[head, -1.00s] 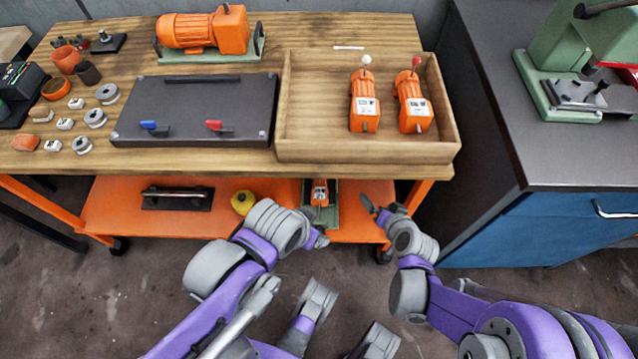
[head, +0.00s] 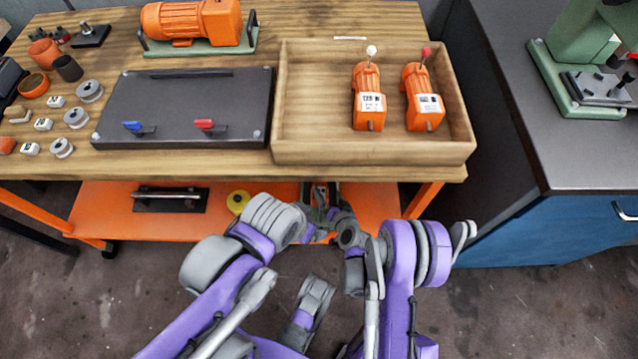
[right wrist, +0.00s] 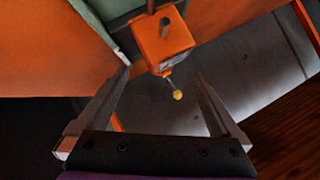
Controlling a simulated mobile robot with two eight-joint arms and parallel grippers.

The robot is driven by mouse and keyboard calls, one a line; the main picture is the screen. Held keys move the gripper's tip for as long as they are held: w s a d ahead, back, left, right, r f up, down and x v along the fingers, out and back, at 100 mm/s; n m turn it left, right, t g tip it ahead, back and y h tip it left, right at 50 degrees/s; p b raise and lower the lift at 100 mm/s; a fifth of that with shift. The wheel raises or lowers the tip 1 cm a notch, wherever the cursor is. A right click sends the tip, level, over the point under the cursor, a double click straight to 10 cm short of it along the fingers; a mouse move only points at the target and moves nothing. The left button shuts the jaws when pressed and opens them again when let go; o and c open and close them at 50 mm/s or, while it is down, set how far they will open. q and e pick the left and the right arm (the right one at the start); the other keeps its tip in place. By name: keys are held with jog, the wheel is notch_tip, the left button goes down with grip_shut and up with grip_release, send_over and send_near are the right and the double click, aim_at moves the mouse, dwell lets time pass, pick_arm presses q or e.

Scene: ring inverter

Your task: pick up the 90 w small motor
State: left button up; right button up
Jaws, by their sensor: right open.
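Two small orange motors lie in the wooden tray on the bench, one with a white knob (head: 366,98) and one with a red knob (head: 422,98). Their labels are too small to read, so I cannot tell which is 90 W. A third small orange motor with a yellow knob (right wrist: 164,42) shows in the right wrist view, at the lower shelf. My right gripper (head: 331,205) is open and empty; in the right wrist view (right wrist: 162,76) its fingers stand either side of that motor's knob end. My left gripper (head: 312,235) is close by, its jaws unclear.
The wooden tray (head: 285,150) stands above the orange lower shelf (head: 90,210). A yellow round thing (head: 238,202) and a dark plate (head: 170,207) are on the shelf. A large orange motor (head: 190,22) is at the back. A blue cabinet (head: 560,235) stands right.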

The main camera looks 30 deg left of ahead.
aim_at(325, 191)
jog(key=shift+b+x, duration=0.65)
jog(key=shift+x, duration=2.55)
jog(key=shift+s, duration=0.15)
grip_shut()
